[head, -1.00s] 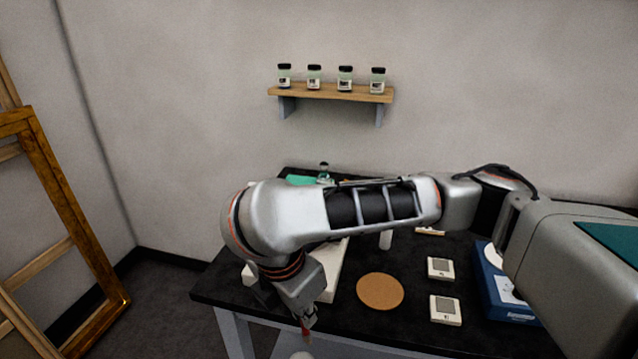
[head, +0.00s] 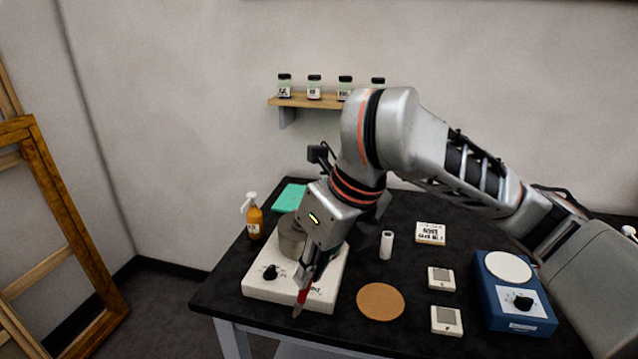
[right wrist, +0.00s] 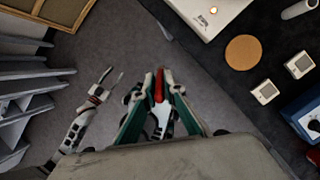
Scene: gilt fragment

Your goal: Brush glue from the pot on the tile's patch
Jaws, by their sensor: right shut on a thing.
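My right gripper (head: 307,277) is shut on a red-handled brush (head: 302,296). The brush points down in front of the white hot plate (head: 327,293); I cannot tell its exact height. In the right wrist view the red handle (right wrist: 159,84) sits between the fingers. A grey pot (head: 290,238) stands on the hot plate, partly hidden by my right arm; its inside is not visible. My left gripper (right wrist: 114,76) shows only in the right wrist view, open and empty above the floor. I cannot identify the tile or its patch with certainty.
An orange spray bottle (head: 255,220) stands left of the hot plate, near a green mat (head: 289,199). A cork disc (head: 380,301), two small white square items (head: 440,279) and a blue device (head: 515,302) lie to the right. A jar shelf (head: 300,101) hangs behind.

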